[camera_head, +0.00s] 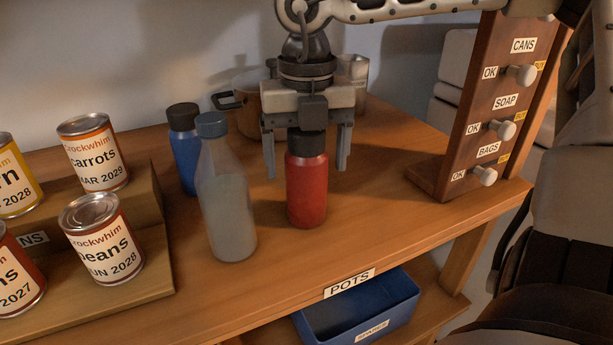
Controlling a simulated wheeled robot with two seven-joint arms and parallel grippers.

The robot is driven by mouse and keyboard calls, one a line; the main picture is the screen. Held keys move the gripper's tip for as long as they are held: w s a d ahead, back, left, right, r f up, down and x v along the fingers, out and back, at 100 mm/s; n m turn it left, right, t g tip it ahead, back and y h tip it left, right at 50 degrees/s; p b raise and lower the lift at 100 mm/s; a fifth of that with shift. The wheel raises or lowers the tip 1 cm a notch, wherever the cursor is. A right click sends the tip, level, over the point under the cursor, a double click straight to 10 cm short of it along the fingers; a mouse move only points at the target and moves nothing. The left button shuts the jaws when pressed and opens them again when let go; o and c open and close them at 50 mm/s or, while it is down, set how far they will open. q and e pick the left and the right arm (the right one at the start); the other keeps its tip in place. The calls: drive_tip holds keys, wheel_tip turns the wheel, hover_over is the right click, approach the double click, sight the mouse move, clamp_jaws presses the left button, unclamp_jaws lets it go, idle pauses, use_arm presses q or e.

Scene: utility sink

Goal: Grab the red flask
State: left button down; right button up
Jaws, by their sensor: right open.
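The red flask (307,190) stands upright on the wooden shelf top, with a black cap. My right gripper (308,170) points down over it, its two fingers apart, one on each side of the flask's upper part. Gaps show between each finger and the flask, so it is not gripped. The gripper's middle covers part of the cap. My left gripper is not in view.
A clear bottle with a blue cap (227,205) stands close left of the flask, a blue flask (185,150) behind it. Pots (247,108) stand behind my gripper. Cans (102,238) sit on a stepped rack at left. A labelled wooden panel (462,120) stands right.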

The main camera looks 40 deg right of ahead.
drive_tip(key=shift+r, duration=0.1)
drive_tip(key=c, duration=1.3)
